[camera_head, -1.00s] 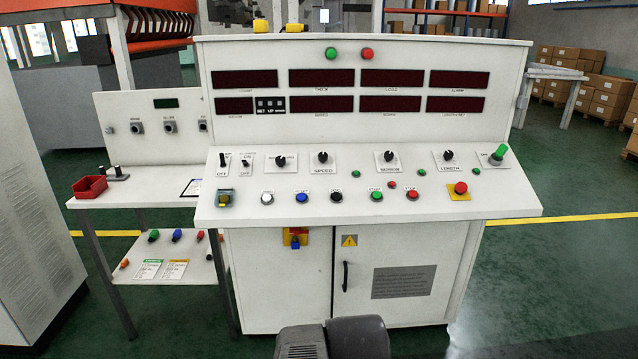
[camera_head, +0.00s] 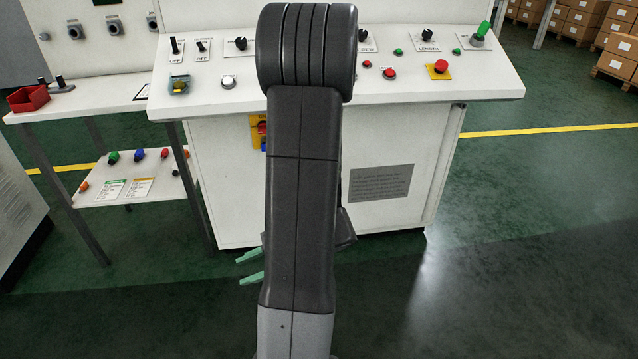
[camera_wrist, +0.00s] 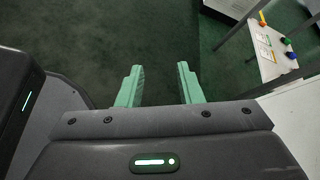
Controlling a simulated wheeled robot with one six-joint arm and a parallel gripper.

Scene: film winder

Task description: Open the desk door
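The white control desk (camera_head: 225,190) stands ahead in the head view. Its lower front holds the door (camera_head: 400,150), with a grey label plate (camera_head: 381,186) on it. My raised arm hides the door's left part, and the black handle is not visible. My gripper (camera_head: 249,268) shows its green fingers left of the arm, low in front of the desk, pointing left. In the wrist view the two fingers (camera_wrist: 159,88) are apart with only green floor between them. They touch nothing.
A side table (camera_head: 95,105) with a red bin (camera_head: 28,99) and a lower shelf (camera_head: 128,180) of coloured knobs stands left of the desk. The desk top (camera_head: 215,100) overhangs the door and carries switches and buttons. Floor to the right is clear.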

